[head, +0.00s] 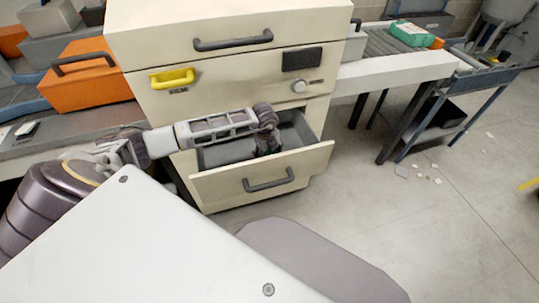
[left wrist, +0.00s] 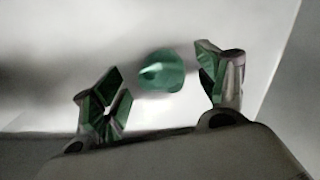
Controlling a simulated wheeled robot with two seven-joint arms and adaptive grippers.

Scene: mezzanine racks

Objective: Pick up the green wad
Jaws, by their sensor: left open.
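The green wad (left wrist: 162,72) shows in the left wrist view, a small rounded green lump on a pale surface. It lies between and a little beyond the two fingertips of my left gripper (left wrist: 160,88), which is open and empty. In the head view my left gripper (head: 268,138) reaches down into the open bottom drawer (head: 213,186) of a cream cabinet. The wad is hidden in the head view. My right gripper is in neither view.
The cream cabinet (head: 130,45) has a shut top drawer and a yellow handle (head: 172,78). The open drawer's front wall and sides surround my left gripper. An orange case (head: 88,82) stands to the left. A roller conveyor (head: 385,42) is at right; the floor there is mostly clear.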

